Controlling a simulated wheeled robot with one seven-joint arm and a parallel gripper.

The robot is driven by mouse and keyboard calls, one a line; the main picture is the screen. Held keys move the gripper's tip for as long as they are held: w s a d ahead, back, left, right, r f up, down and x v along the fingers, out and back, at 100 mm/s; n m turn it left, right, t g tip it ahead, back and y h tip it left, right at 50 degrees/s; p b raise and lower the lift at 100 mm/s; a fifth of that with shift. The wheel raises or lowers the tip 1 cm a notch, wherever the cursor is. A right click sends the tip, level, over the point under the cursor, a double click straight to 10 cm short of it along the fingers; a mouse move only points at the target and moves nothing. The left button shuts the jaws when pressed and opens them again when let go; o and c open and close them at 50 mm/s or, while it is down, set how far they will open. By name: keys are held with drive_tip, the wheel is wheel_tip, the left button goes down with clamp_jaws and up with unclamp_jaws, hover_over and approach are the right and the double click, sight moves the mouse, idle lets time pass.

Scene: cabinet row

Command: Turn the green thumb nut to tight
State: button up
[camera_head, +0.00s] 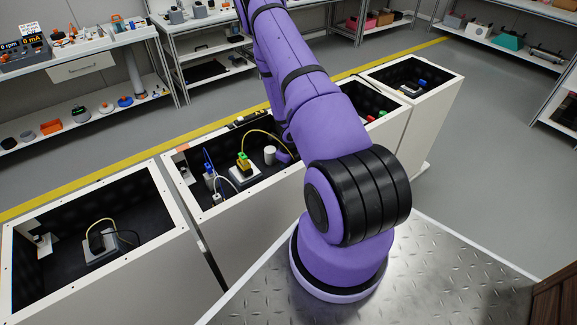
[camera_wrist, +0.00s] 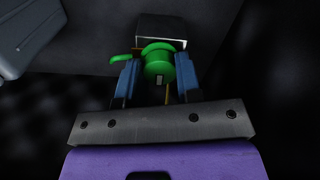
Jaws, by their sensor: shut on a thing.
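The green thumb nut (camera_wrist: 158,58) shows in the wrist view as a round green knob with a small pale rectangle on its near face. A green tab (camera_wrist: 121,58) sticks out at its left. A dark grey block (camera_wrist: 162,28) stands behind it. My gripper (camera_wrist: 157,76) has one blue finger on each side of the nut and is shut on it. The finger pads' contact is partly hidden by the knob's rim. In the head view my gripper is hidden behind my purple arm, and I cannot tell which green part there is the nut.
Open-topped white cabinets stand in a row: one at left (camera_head: 190,232), one in the middle (camera_head: 172,168) with cables and small fittings, and one at right (camera_head: 440,82). Dark walls surround the nut closely. A grey part (camera_wrist: 28,35) is at the wrist view's upper left.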

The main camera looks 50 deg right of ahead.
drive_tip(key=shift+m, duration=0.3)
drive_tip(key=o, duration=0.9)
drive_tip(key=shift+o, duration=0.2)
drive_tip(key=shift+r, duration=0.1)
wheel_tip(320, 180, up, 11)
drive_tip(key=shift+f, duration=0.2)
